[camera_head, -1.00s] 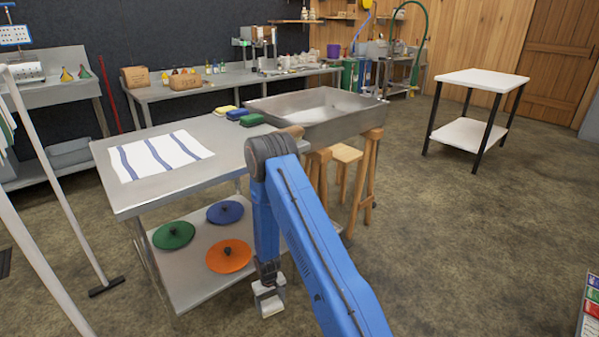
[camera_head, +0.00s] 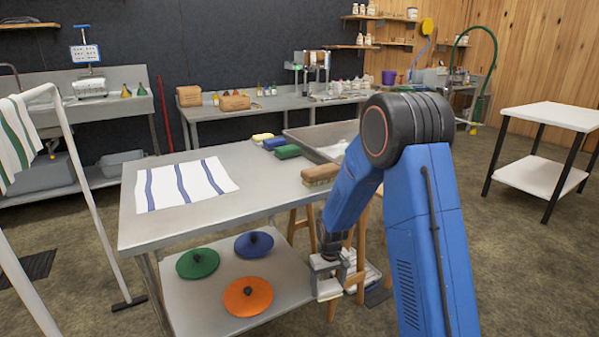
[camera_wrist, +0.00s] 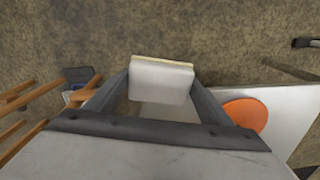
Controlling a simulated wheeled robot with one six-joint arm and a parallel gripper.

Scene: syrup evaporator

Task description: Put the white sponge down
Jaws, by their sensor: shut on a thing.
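My gripper (camera_head: 330,268) hangs low at the right front corner of the metal table (camera_head: 262,203), beside its lower shelf. In the wrist view, its two fingers are shut on the white sponge (camera_wrist: 160,79), a pale block with a thin yellowish edge. Bare floor shows beyond the sponge there. In the head view the sponge (camera_head: 328,291) is small and partly hidden by the gripper.
The lower shelf (camera_head: 200,310) holds green, blue and orange lids. A wooden stool stands behind my gripper. A white side table (camera_head: 552,117) stands right.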

